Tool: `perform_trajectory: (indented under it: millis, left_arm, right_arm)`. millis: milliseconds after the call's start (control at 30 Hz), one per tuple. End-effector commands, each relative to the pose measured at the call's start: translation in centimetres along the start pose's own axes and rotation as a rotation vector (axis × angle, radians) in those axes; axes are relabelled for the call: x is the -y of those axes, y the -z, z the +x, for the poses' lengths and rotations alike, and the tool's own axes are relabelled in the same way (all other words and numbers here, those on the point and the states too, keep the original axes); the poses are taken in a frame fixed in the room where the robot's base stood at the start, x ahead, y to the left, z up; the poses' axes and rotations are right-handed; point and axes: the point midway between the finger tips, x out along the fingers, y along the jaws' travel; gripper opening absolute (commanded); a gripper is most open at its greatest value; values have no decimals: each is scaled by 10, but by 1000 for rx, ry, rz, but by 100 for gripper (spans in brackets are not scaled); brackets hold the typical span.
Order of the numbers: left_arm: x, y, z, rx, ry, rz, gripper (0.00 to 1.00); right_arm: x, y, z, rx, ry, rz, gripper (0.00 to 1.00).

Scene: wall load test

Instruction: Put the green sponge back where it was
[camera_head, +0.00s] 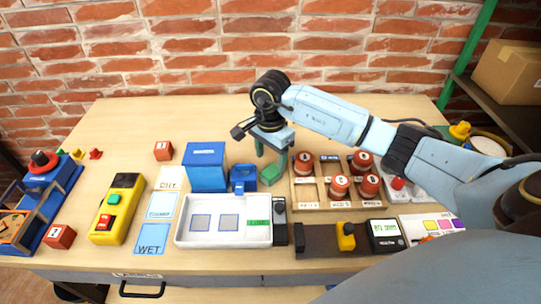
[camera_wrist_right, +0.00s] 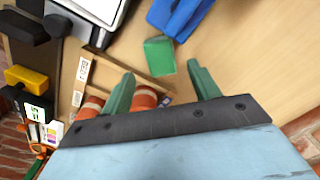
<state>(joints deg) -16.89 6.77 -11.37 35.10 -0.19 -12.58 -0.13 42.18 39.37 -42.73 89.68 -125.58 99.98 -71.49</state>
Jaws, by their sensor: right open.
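The green sponge (camera_head: 270,174) lies on the table between a small blue holder (camera_head: 243,178) and the wooden rack (camera_head: 305,193). It also shows in the right wrist view (camera_wrist_right: 160,56), a little beyond the fingertips. My right gripper (camera_head: 271,155) is above and just behind the sponge in the head view, with its green fingers pointing down. In the wrist view the right gripper (camera_wrist_right: 160,74) is open, with nothing between its fingers. My left gripper is not in view.
Several red-brown cylinders (camera_head: 340,186) stand in the rack to the right. A tall blue box (camera_head: 206,168) is left of the holder. A black stand (camera_head: 281,228), a yellow-knobbed block (camera_head: 346,238) and a display (camera_head: 386,236) line the front.

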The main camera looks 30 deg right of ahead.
Motion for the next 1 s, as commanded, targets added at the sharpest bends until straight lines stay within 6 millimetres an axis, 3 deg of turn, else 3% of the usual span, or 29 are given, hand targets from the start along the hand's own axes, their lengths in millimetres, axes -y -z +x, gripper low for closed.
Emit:
perform_trajectory:
  millis: [33, 200, 500, 1000]
  left_arm:
    - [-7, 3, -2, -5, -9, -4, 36]
    - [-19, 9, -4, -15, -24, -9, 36]
    - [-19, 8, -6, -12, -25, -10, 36]
    - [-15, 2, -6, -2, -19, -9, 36]
  right_arm:
    - [2, 1, -16, -2, 9, -1, 61]
    - [2, 1, -56, -3, 9, -2, 61]
    - [1, 0, -108, -1, 5, -1, 61]
    - [0, 0, -118, 0, 2, -1, 61]
